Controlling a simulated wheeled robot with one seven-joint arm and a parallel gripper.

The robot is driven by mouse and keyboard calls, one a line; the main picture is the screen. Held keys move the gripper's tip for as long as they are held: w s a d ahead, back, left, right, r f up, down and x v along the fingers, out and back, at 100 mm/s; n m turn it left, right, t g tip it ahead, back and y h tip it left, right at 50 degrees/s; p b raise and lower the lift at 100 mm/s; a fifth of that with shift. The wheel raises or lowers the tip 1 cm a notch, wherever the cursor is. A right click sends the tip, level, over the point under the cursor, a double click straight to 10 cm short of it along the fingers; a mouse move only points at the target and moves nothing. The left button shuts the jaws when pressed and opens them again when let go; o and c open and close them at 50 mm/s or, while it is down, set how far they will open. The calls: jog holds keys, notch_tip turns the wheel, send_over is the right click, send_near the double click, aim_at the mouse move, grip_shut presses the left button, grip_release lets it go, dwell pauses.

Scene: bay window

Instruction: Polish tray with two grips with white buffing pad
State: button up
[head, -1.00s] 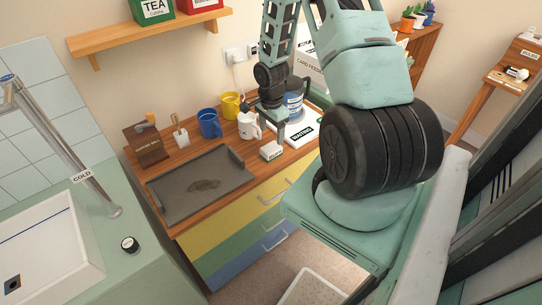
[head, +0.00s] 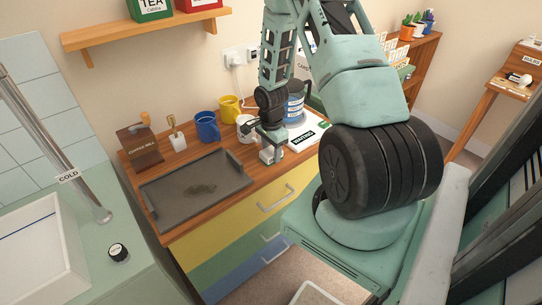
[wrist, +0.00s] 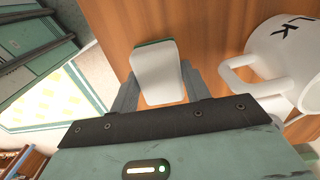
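The dark grey tray (head: 170,196) lies flat on the wooden counter, with a raised grip at each short end and a dark smudge (head: 201,188) near its middle. The white buffing pad (head: 266,157) stands on the wood just right of the tray. In the wrist view the pad (wrist: 158,75) shows a white face and a green edge. My gripper (head: 270,149) is down at the pad, with one finger on each side of it. The fingers look open; firm contact with the pad cannot be made out. My gripper (wrist: 158,82) hides part of the pad's surroundings.
A white lettered mug (head: 244,128) stands close behind my gripper and beside it in the wrist view (wrist: 290,65). Blue (head: 207,127) and yellow (head: 230,108) mugs, a coffee mill (head: 139,144) and a labelled white sheet (head: 305,137) stand or lie nearby. The sink is left.

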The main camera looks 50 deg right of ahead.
jog(key=c, duration=0.6)
jog(key=shift+r+p, duration=2.5)
jog(key=shift+r, duration=0.55)
